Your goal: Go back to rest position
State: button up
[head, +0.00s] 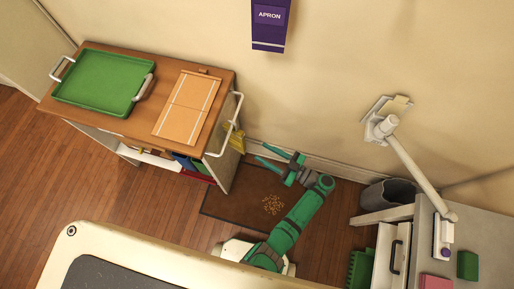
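My gripper (261,153) is at the end of my green arm, right of the wooden-topped cart (150,68) and near the wall. Its two green fingers are spread apart and point left toward the cart's white handle (232,125). Nothing shows between the fingers. The arm reaches up from the lower middle of the head view over a brown mat (230,208).
A green tray (98,82) and an orange-tan board (187,105) lie on the cart. A grey bin (388,195), an open drawer (388,255) and a grey desk (490,230) with a lamp-like arm (415,165) stand right. Wooden floor (140,195) is clear left.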

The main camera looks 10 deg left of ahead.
jog(key=shift+s+d, duration=0.15)
jog(key=shift+d, duration=0.4)
